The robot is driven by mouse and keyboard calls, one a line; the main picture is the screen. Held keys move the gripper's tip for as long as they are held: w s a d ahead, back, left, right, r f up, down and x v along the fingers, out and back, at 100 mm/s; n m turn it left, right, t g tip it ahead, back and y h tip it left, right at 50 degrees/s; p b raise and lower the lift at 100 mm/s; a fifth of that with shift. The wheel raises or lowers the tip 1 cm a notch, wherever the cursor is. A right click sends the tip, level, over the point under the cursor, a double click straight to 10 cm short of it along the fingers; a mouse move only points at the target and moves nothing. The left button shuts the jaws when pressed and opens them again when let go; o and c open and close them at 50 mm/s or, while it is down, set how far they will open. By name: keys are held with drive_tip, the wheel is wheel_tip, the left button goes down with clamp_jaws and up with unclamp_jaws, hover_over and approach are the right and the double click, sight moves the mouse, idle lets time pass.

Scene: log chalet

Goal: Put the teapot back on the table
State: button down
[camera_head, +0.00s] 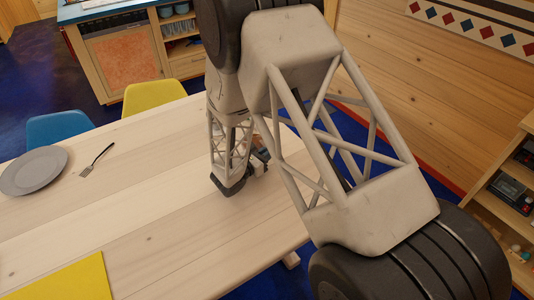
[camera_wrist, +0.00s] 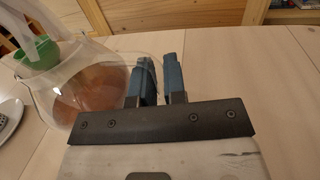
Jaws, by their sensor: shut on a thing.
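The teapot (camera_wrist: 85,90) is clear glass with brown liquid inside, in the left half of the wrist view. A green part (camera_wrist: 38,57) and a pale translucent strip show at its upper left. My gripper (camera_wrist: 158,75) is shut on the teapot's glass handle, at the teapot's right side. In the head view my gripper (camera_head: 261,158) is low over the right part of the wooden table (camera_head: 150,225), and my arm hides the teapot there. I cannot tell whether the teapot's base touches the table.
A grey plate (camera_head: 34,171) and a fork (camera_head: 97,160) lie at the table's left, with a yellow mat (camera_head: 65,280) in front. Blue (camera_head: 60,127) and yellow (camera_head: 152,96) chairs stand behind. A white item with dark holes (camera_wrist: 8,115) is left of the teapot. The table's middle is clear.

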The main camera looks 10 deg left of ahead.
drive_tip(key=c, duration=1.2)
unclamp_jaws()
drive_tip(key=shift+f, duration=0.1)
drive_tip(key=shift+v, duration=3.9)
drive_tip(key=shift+s+d, duration=0.1)
drive_tip(key=shift+d, duration=0.05)
